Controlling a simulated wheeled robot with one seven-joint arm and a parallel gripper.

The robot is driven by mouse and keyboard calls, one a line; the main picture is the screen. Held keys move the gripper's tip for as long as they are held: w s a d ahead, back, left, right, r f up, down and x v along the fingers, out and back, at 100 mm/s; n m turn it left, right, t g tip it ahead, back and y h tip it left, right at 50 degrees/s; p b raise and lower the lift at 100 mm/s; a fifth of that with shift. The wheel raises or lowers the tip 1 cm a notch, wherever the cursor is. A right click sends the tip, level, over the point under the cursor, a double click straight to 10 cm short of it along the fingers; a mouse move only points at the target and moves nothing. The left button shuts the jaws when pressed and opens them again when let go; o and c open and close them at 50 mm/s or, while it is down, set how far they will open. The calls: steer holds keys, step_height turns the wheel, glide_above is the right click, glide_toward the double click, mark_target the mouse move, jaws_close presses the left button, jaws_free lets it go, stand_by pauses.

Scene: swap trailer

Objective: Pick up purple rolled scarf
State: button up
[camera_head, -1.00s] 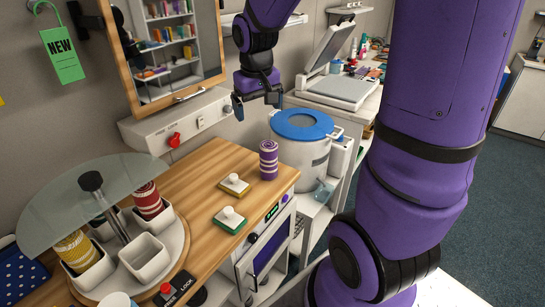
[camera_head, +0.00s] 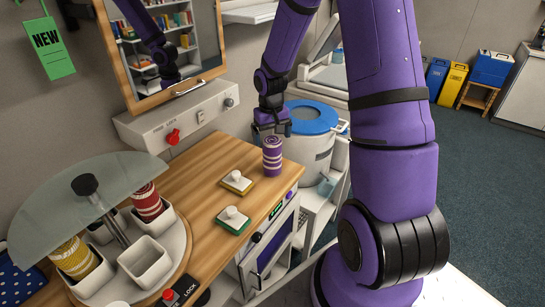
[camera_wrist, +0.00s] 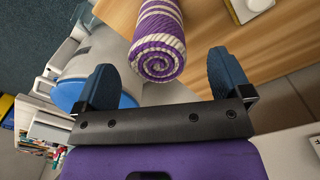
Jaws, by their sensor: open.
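The purple rolled scarf (camera_head: 272,156), with white stripes, stands upright on the wooden counter near its right end. In the wrist view its spiral end (camera_wrist: 159,60) faces the camera, lying just beyond and between the two blue fingertips. My gripper (camera_head: 272,131) is open, directly above the scarf in the head view. The fingers (camera_wrist: 165,75) are wide apart in the wrist view, with the scarf between their lines and nothing held. Whether a finger touches the scarf cannot be told.
Two stamp-like blocks with white knobs, yellow (camera_head: 236,182) and green (camera_head: 233,220), sit left of the scarf. A blue-lidded white pot (camera_head: 312,118) stands close behind right. A glass-topped carousel (camera_head: 95,195) holds red and yellow rolls in cups. A mirror cabinet (camera_head: 110,50) hangs behind.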

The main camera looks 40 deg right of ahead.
mark_target(272, 149)
steer(key=shift+w+d+f, duration=0.1)
steer(key=shift+f, duration=1.45)
steer(key=shift+w+d+f, duration=0.1)
steer(key=shift+f, duration=1.4)
steer(key=c, duration=1)
